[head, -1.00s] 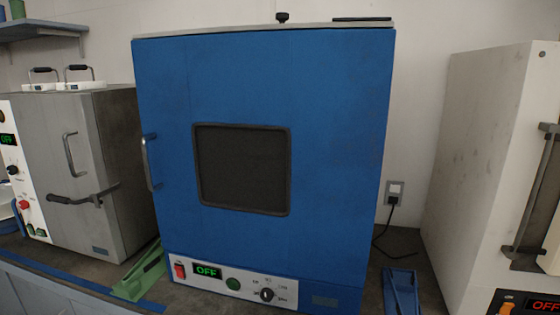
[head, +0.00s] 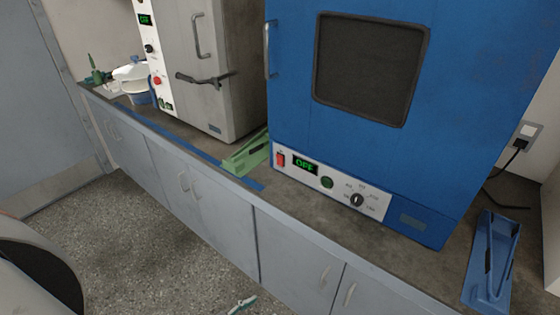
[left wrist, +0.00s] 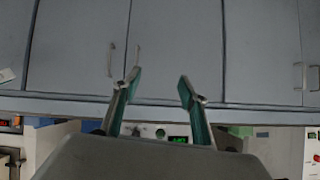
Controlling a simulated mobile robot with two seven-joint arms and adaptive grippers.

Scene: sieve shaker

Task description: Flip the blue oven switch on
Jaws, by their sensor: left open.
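The blue oven (head: 290,95) stands on the counter at the right in the head view. Its red switch (head: 280,159) is at the left end of the white control panel, beside a display (head: 305,166) reading OFF. My left gripper (left wrist: 158,80) is open and empty in the left wrist view, fingers apart in front of grey cabinet doors. The oven's green-lit display (left wrist: 178,139) shows low in that view, partly behind my gripper; I cannot make out the switch there. A small teal and white piece at the head view's bottom edge may be my left fingertip. My right gripper is not in view.
A grey oven (head: 215,75) stands left of the blue one. A green bracket-like object (head: 247,153) lies between them, and a blue one (head: 490,258) lies to the right. Grey cabinets (head: 215,205) run below the counter. Floor (head: 150,260) is open in front.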

